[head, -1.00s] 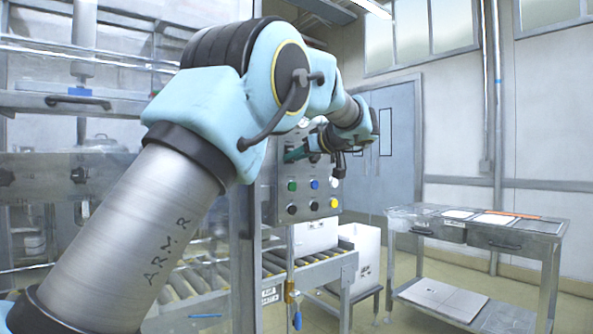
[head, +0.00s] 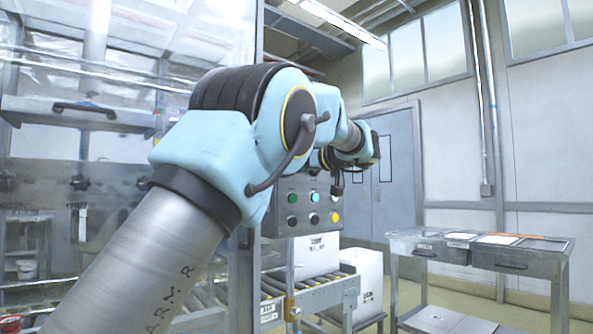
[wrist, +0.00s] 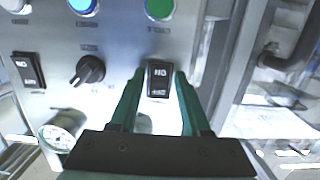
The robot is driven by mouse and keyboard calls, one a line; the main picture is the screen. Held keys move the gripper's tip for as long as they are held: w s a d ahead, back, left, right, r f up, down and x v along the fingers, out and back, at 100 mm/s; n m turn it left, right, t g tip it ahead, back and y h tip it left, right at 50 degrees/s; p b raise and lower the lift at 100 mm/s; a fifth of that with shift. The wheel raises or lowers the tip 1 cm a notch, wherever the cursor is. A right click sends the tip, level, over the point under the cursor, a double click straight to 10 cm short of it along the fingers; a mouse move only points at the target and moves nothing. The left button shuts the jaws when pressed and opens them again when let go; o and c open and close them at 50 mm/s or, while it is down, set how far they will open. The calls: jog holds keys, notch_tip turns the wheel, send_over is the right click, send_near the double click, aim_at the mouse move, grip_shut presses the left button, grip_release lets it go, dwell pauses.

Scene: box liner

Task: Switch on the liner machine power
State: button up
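The liner machine's grey control panel (head: 304,208) stands beyond my arm in the head view, with coloured buttons in its lower part. In the wrist view a black rocker switch (wrist: 159,79) with white markings is on the panel, below a green button (wrist: 160,8). My gripper (wrist: 159,88) has two green fingers, apart and empty, one on each side of this switch in the picture. I cannot tell whether a finger touches it. A black rotary knob (wrist: 89,69) and another rocker switch (wrist: 28,70) are to the left. In the head view my arm hides the fingers and upper panel.
A roller conveyor (head: 318,293) with white boxes runs below the panel. A metal table (head: 425,252) stands at the right, with open floor between. The machine's clear-walled frame (head: 85,113) fills the left side. In the wrist view a metal frame and dark handle (wrist: 285,64) are to the right.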

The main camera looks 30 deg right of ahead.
jog(key=shift+o, duration=1)
jog(key=b+v, duration=0.2)
jog(key=v, duration=0.9)
jog(key=shift+f, duration=0.15)
